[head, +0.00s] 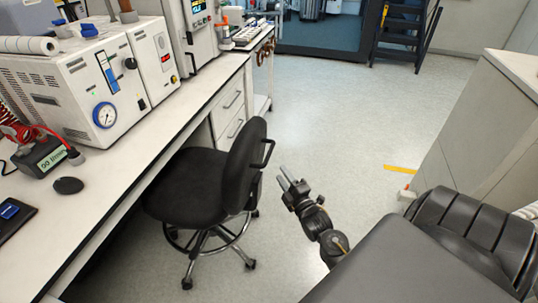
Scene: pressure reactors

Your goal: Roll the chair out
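A black office chair (188,188) stands on the floor with its seat partly under the bench's front edge. Its backrest (243,165) faces right, with a black handle-like loop (264,154) on the rear. Its foot ring and castors show below. My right gripper (282,174) is just right of the backrest, pointing at it. Its two fingers are apart, with nothing visible between them. It appears clear of the chair. My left gripper is out of view.
A white lab bench (146,140) with instruments runs along the left, with drawers (229,105) beyond the chair. A grey cabinet (480,120) stands at right. The floor (330,110) between is clear. A yellow floor mark (400,169) lies near the cabinet. Dark steps (405,35) stand at the back.

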